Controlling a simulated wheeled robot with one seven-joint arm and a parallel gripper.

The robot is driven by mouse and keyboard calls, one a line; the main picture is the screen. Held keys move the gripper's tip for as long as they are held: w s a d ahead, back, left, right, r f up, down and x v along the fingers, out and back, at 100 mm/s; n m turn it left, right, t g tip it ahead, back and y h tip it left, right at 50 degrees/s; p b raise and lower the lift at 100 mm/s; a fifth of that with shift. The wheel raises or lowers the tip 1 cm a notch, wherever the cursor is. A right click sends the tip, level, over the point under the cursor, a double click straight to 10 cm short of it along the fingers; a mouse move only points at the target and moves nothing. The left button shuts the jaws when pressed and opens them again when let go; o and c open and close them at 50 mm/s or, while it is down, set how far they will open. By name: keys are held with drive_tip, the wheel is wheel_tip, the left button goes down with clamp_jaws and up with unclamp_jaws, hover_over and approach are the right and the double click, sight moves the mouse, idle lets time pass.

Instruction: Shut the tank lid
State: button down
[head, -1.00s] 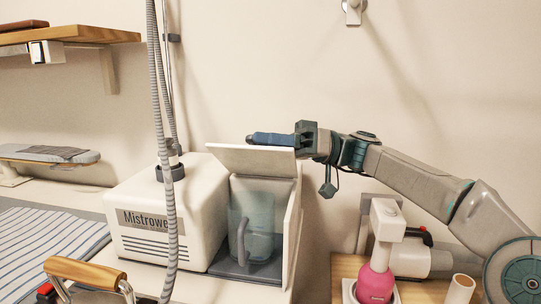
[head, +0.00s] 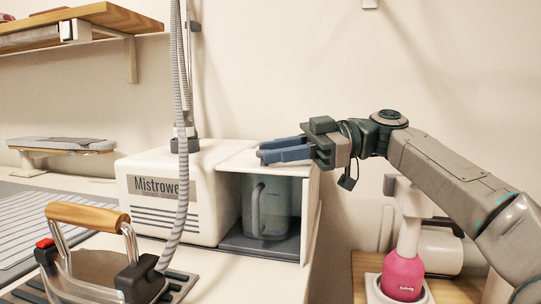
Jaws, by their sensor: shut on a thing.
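The tank lid (head: 238,159) is a white panel on top of the open-fronted tank housing, right of the white Mistrower steamer body (head: 165,208). It lies about level with the body's top; whether it is fully seated I cannot tell. The clear water tank (head: 278,208) with its grey handle stands inside the housing below it. My gripper (head: 262,157) reaches in from the right, its blue fingers lying low over the lid. It is shut on the lid, though the fingers hide the exact contact.
A grey hose (head: 181,95) hangs in front of the steamer. An iron with a wooden handle (head: 87,215) stands at the front left. A pink bottle (head: 402,275) stands at the lower right, below my arm. A wooden shelf (head: 100,17) is at upper left.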

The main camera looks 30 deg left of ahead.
drive_tip(key=shift+w+f, duration=0.1)
drive_tip(key=shift+f, duration=0.15)
drive_tip(key=c, duration=1.2)
unclamp_jaws()
drive_tip(key=shift+p+v, duration=2.45)
drive_tip(key=shift+v, duration=4.45)
drive_tip(key=shift+r, duration=0.15)
